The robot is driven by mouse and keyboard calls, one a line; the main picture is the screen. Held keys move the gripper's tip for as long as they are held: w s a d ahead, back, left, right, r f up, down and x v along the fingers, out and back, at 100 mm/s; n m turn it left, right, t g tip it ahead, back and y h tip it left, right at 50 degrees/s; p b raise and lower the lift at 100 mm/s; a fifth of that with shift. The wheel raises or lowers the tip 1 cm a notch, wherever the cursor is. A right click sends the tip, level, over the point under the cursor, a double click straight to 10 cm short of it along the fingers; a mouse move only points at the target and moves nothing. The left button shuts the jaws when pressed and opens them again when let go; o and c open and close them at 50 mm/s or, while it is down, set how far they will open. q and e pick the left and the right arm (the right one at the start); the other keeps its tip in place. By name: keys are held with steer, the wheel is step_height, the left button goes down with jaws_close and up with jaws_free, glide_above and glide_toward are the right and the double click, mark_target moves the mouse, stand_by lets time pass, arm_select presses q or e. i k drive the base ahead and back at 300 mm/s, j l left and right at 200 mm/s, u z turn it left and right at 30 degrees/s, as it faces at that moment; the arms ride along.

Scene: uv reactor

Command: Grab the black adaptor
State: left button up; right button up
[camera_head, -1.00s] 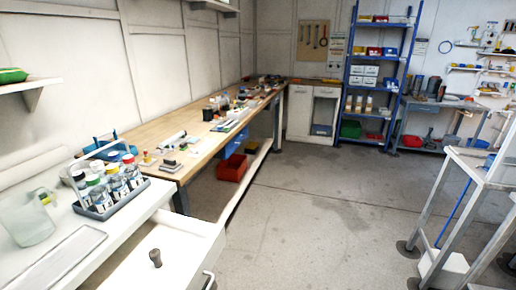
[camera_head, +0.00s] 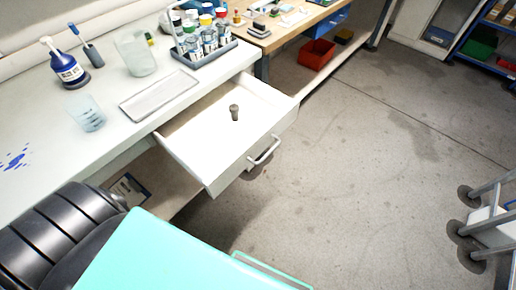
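The black adaptor (camera_head: 234,112) is a small dark grey piece with a wider top. It stands upright and alone inside the open white drawer (camera_head: 192,137), near the middle of its floor. The drawer is pulled out from under the white bench and has a handle on its front. Neither of my grippers shows in the head view.
The white bench (camera_head: 113,118) carries a shallow tray (camera_head: 160,96), a beaker (camera_head: 87,113), a jug (camera_head: 135,53), a blue-labelled bottle (camera_head: 65,65) and a rack of bottles (camera_head: 212,58). A red bin (camera_head: 317,54) is on the lower shelf beyond. The floor right of the drawer is clear.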

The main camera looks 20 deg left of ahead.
mark_target(234, 109)
steer(key=i+l+u, duration=0.15)
steer(key=u, duration=0.8)
